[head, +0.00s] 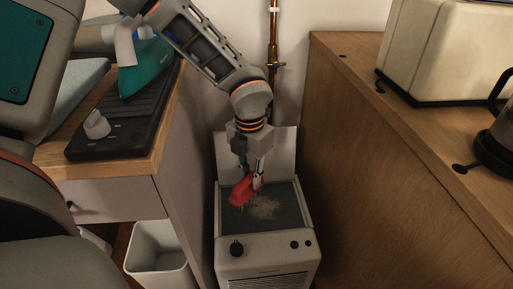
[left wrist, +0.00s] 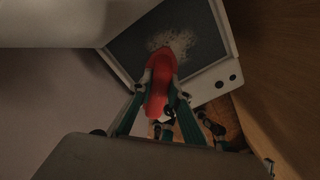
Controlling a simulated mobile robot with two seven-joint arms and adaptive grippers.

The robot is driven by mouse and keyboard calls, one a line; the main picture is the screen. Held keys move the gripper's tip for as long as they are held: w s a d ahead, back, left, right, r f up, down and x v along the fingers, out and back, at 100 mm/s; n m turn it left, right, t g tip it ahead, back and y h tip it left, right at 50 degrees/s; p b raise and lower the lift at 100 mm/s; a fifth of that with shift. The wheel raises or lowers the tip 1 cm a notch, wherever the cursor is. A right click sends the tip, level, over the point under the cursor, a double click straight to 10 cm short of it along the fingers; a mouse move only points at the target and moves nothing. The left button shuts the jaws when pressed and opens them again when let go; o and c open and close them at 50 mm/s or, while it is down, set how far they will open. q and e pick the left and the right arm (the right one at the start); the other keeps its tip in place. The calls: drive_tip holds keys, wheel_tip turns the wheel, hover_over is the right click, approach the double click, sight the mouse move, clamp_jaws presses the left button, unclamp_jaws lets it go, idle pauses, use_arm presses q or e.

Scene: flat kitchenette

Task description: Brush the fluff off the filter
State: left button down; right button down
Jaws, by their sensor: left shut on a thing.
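The filter (head: 288,203) is a dark grey panel set in the open top of a white appliance. A patch of pale fluff (head: 265,208) lies on its middle. My left gripper (head: 253,181) reaches down over the filter and is shut on a red brush (head: 240,192). The brush is tilted, and its end is at the left side of the fluff; I cannot tell how firmly it touches. In the left wrist view the red brush (left wrist: 160,82) sits between the fingers, with the fluff (left wrist: 173,42) just beyond its tip. My right gripper is not in view.
The white appliance (head: 268,250) stands in a narrow gap between a drawer cabinet (head: 120,198) and a wooden cabinet (head: 375,150). Its raised lid (head: 285,150) is behind the filter. A copper pipe (head: 273,60) runs up the wall. A white bin (head: 160,250) stands at left.

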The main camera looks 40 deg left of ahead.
sight(251, 190)
use_arm(q)
drive_tip(key=shift+f+b, duration=0.4)
drive_tip(key=shift+f, duration=2.4)
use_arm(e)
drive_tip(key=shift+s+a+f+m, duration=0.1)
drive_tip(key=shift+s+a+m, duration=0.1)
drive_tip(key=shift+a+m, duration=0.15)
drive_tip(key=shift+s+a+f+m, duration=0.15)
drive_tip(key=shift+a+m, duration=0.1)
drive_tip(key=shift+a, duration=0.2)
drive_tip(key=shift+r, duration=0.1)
use_arm(q)
drive_tip(key=shift+f+b, duration=0.55)
drive_tip(key=shift+f, duration=0.15)
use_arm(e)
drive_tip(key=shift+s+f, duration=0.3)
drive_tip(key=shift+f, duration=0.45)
